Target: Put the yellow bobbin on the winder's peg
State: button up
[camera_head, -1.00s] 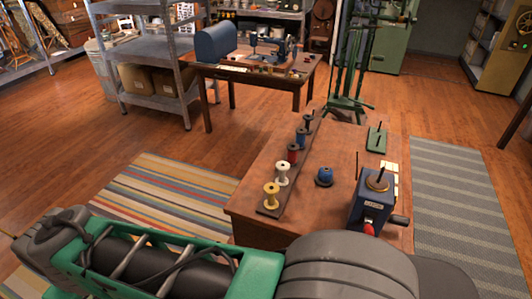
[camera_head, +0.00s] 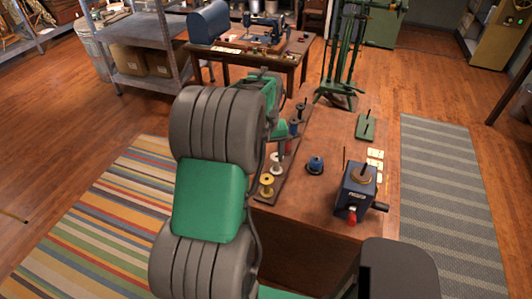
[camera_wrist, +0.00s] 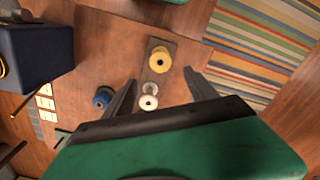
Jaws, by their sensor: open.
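The yellow bobbin (camera_head: 267,186) stands upright at the near end of a dark rack strip (camera_head: 262,198) on the wooden workbench. It also shows in the wrist view (camera_wrist: 160,58), just beyond my fingertips. My gripper (camera_wrist: 160,82) is open and empty, its fingers spread above the strip near the white bobbin (camera_wrist: 149,102). In the head view my arm largely hides the gripper. The winder (camera_head: 357,190) is a dark blue box with a brass disc and peg (camera_head: 367,172) on top and a red knob in front. No bobbin shows on that peg.
A blue bobbin (camera_head: 315,165) stands alone between strip and winder. Further bobbins on the strip are partly hidden by my arm. A green plate with a spindle (camera_head: 367,127) and pale cards (camera_head: 375,160) lie along the bench's right side. A green stand (camera_head: 342,60) rises behind.

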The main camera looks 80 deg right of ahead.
aim_at(267, 176)
notch_tip(267, 176, down, 10)
jog(key=b, duration=0.6)
jog(key=shift+f, duration=0.1)
jog(key=c, duration=0.8)
